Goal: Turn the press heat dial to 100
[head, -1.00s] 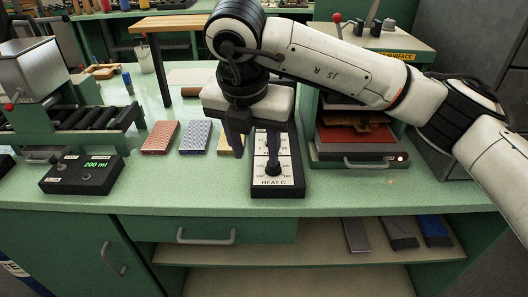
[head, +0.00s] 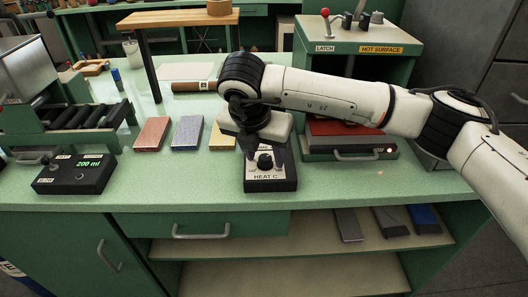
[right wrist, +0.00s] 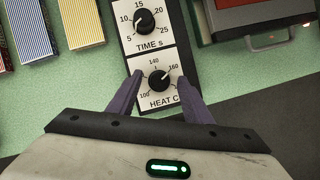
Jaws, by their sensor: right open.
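The press control box (head: 270,184) stands at the bench's front edge, with a black heat dial (head: 265,162) above the label HEAT C. In the right wrist view, the heat dial (right wrist: 159,79) has a scale with 100 at lower left, 140 at top and 160 at upper right. Its light mark seems to point up and right, toward 160. My right gripper (head: 265,154) is open above the box. In the right wrist view, its two purple fingers (right wrist: 159,76) stand on either side of the dial; I cannot tell whether they touch it. My left gripper is out of view.
The time dial (right wrist: 145,21) sits above the heat dial on the same box. The press (head: 350,146) is to the right. Copper, blue and yellow blocks (head: 187,133) lie to the left. A dispenser control box (head: 75,174) is farther left, with free bench between.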

